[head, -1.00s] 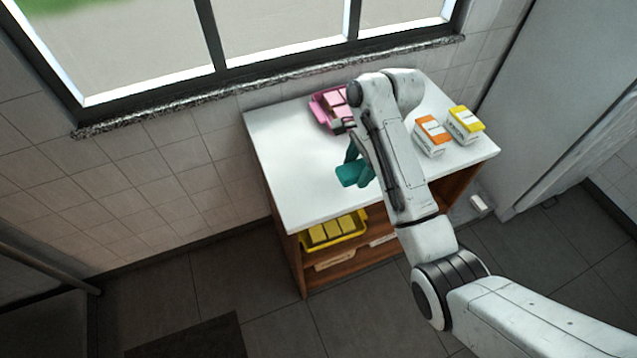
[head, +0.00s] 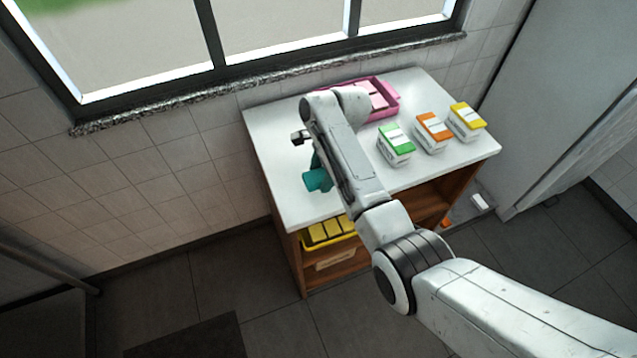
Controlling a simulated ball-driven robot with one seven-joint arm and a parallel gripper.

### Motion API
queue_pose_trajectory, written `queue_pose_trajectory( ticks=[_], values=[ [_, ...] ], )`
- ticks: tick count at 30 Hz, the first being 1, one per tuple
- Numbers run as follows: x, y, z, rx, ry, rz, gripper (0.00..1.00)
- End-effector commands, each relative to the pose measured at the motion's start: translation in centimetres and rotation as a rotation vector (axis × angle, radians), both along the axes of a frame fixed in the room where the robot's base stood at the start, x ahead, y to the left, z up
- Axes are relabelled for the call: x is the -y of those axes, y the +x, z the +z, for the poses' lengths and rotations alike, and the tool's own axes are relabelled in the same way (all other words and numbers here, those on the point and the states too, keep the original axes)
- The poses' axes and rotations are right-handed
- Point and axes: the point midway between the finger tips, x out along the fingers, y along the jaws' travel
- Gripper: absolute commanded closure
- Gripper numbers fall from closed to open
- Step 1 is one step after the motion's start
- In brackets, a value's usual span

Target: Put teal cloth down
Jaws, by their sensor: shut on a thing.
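The teal cloth (head: 316,181) hangs bunched beneath my gripper (head: 314,158), over the left part of the white tabletop (head: 277,143). My gripper is shut on the cloth. My arm hides most of the gripper and part of the cloth. I cannot tell whether the cloth's lower end touches the tabletop.
A pink tray (head: 388,99) with pink packs stands at the back, partly behind my arm. Green (head: 396,144), orange (head: 433,132) and yellow (head: 466,121) topped cartons stand at the right. A yellow bin (head: 330,241) sits on the shelf below. The tabletop's left side is clear.

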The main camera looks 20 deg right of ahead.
Motion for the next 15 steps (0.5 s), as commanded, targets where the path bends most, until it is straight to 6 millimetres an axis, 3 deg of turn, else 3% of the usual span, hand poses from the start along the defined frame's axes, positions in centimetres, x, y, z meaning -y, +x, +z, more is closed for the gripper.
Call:
queue_pose_trajectory(
  ticks=[7,15],
  values=[
    [-0.5,0.5,-1.0,0.002,0.000,0.000,0.65],
    [-0.7,0.6,-3.9,0.002,0.000,0.000,0.65]
  ],
)
